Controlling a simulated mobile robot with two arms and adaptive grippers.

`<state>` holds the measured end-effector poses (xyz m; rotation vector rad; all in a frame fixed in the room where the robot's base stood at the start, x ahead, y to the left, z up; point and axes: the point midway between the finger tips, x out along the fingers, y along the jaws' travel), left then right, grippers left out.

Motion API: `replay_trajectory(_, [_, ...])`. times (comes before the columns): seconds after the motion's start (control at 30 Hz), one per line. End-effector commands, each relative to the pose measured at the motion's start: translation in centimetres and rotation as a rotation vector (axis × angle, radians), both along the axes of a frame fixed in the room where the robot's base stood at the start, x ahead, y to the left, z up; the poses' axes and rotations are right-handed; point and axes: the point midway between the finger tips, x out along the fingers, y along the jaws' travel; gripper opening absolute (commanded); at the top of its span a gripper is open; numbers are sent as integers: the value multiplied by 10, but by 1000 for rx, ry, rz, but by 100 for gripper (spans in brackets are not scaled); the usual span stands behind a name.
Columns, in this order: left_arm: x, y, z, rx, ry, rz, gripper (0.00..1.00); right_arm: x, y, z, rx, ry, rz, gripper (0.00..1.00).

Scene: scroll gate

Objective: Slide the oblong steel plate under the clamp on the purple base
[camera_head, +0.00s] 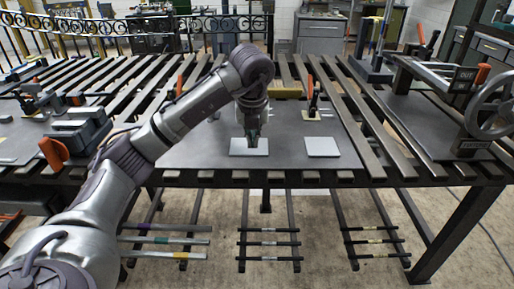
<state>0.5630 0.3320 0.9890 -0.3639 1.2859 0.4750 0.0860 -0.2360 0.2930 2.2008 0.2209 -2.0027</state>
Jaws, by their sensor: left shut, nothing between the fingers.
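My left gripper (253,140) points down over the near edge of the work table, its fingers shut and empty. Its tips are just above or touching a pale steel plate (249,149); I cannot tell which. A second pale plate (322,147) lies flat to the right. I cannot tell for sure which is the oblong one. A toggle clamp with an orange handle (312,90) stands behind the right plate on a small pale base. Another upright orange handle (180,85) shows behind my arm, its base hidden. No base reads clearly as purple. My right gripper is out of view.
The slatted table has a dark grey sheet (290,158) under the plates. A handwheel machine (490,105) stands at the right, and a dark vise-like device (78,130) with an orange handle (53,152) at the left. The sheet around the right plate is clear.

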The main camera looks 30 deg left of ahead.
Motion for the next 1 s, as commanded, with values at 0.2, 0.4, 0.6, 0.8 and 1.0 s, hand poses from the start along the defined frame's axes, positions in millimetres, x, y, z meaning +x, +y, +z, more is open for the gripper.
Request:
replay_trajectory(0.2, [7, 4, -40, -3, 8, -2, 0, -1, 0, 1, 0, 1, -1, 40])
replay_trajectory(0.4, [16, 9, -82, -5, 6, -4, 0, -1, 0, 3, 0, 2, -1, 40])
replay_trajectory(0.6, [39, 22, -90, -5, 1, -2, 0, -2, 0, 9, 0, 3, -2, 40])
replay_trajectory(0.8, [51, 30, -91, -5, 1, -5, 0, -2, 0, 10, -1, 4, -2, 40])
replay_trajectory(1.0, [53, 31, -91, -5, 1, -6, 0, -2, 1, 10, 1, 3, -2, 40])
